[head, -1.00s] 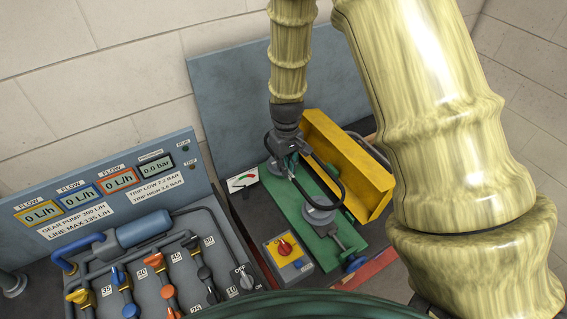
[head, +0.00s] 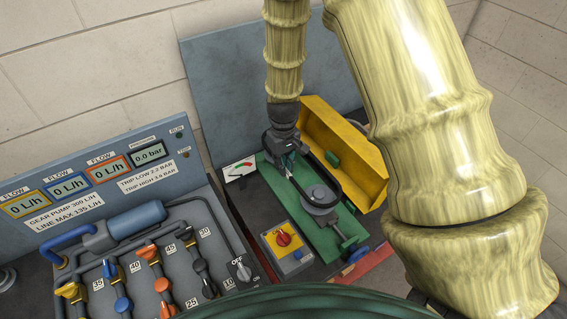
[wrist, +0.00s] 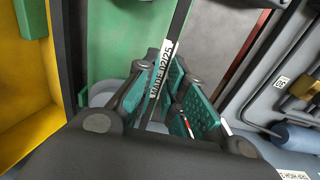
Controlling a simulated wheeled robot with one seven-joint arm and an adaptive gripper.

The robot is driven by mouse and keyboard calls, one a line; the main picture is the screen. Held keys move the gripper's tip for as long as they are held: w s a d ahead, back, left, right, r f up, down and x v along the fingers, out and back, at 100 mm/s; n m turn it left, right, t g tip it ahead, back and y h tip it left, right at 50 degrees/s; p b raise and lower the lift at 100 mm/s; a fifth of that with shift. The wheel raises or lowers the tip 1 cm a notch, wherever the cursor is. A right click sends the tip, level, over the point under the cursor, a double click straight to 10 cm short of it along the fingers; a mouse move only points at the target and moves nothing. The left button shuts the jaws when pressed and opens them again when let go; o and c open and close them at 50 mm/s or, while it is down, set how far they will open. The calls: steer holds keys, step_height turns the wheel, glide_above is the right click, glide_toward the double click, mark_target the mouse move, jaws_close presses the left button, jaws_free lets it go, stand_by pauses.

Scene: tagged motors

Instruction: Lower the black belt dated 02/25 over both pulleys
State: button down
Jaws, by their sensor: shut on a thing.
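The black belt (head: 339,188) hangs as a long loop from my gripper (head: 288,162). Its white tag reading "MADE 02/25" shows on the belt in the wrist view (wrist: 161,68). My gripper (wrist: 180,112), with green pads, is shut on the belt near the tag. The near grey pulley (head: 319,197) stands on the green plate (head: 325,242), close to the loop's near end. I cannot tell whether the belt is around it or still above it. The other pulley is mostly hidden below my gripper; a grey round edge shows in the wrist view (wrist: 103,92).
A yellow guard (head: 345,160) stands open along the right of the plate. A box with a red knob (head: 283,239) and a blue handwheel (head: 358,254) are in front.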

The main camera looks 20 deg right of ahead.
steer(key=shift+f+b, duration=0.8)
steer(key=shift+f, duration=1.3)
steer(key=shift+w, duration=0.1)
steer(key=c, duration=1.4)
jaws_free()
steer(key=shift+c, duration=0.2)
steer(key=shift+r, duration=0.15)
